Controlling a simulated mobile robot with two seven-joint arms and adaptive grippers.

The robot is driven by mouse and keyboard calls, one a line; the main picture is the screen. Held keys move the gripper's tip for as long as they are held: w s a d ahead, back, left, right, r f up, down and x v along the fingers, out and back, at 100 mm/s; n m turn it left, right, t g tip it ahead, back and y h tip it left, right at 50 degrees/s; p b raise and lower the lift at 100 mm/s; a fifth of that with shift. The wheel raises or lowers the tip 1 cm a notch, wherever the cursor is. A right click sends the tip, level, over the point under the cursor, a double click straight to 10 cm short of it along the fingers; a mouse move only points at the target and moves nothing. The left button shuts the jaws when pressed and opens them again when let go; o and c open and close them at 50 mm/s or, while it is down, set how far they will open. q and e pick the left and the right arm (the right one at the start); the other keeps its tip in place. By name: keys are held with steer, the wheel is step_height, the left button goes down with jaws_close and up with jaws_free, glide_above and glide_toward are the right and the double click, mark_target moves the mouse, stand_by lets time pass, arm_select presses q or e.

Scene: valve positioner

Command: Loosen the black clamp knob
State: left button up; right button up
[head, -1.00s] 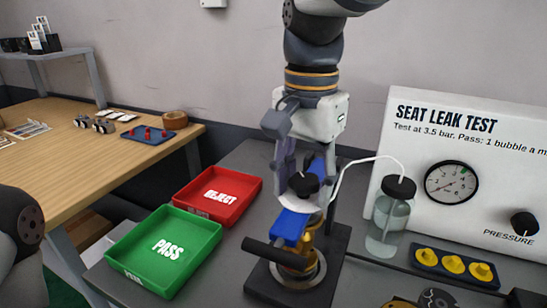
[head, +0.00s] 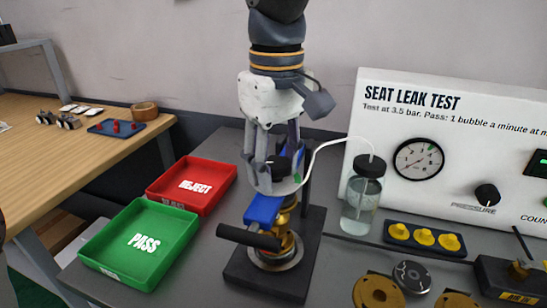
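The black clamp knob (head: 279,166) sits on top of the clamp, above the blue clamp bar (head: 263,209) and a brass valve body (head: 287,222) on a dark base plate. My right gripper (head: 277,172) points down over the knob, one finger at its left and one at its right. The fingers appear to press on its sides and partly hide it. A black handle (head: 248,238) sticks out to the left below the blue bar. My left gripper is out of view.
The green PASS tray (head: 140,245) and the red REJECT tray (head: 192,185) lie at the left. A bubble jar (head: 362,195) with a white tube stands close at the right, before the SEAT LEAK TEST panel (head: 450,130). Yellow parts and brass discs lie front right.

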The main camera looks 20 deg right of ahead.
steer(key=shift+s+d+f, duration=0.1)
steer(key=shift+s+f, duration=0.05)
steer(key=shift+f, duration=0.15)
steer(key=m, duration=0.2)
steer(key=shift+m, duration=0.4)
steer(key=m, duration=0.3)
steer(key=shift+r, duration=0.1)
steer(key=m, duration=0.3)
steer(key=shift+m, duration=0.4)
steer(key=m, duration=0.4)
steer(key=shift+r, duration=0.1)
jaws_close()
